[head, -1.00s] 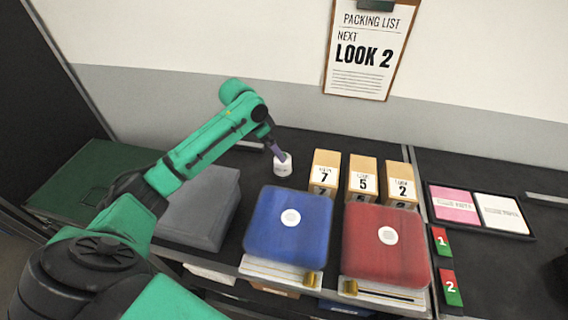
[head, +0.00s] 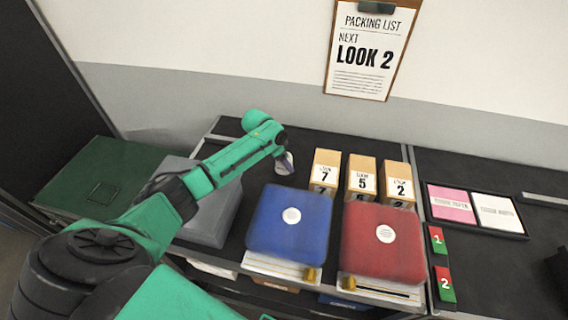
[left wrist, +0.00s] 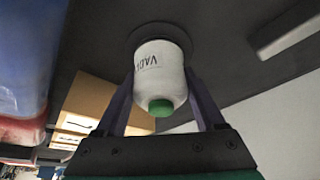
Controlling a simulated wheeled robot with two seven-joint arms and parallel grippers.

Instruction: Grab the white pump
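The white pump (head: 282,166) is a small white bottle standing at the back of the dark counter, left of the tan boxes. In the left wrist view the white pump (left wrist: 160,72) shows dark lettering and a green top facing the camera. My left gripper (head: 287,159) is at the pump. In the left wrist view its purple fingers (left wrist: 160,80) stand on either side of the bottle, close against its sides. I cannot tell whether they press on it. The pump seems to rest on the counter. My right gripper is out of view.
Tan numbered boxes (head: 361,176) stand right of the pump. A blue case (head: 290,240) and a red case (head: 384,255) lie in front. A grey box (head: 215,217) is under my left arm. A tray (head: 478,231) holds pink and white cards at right.

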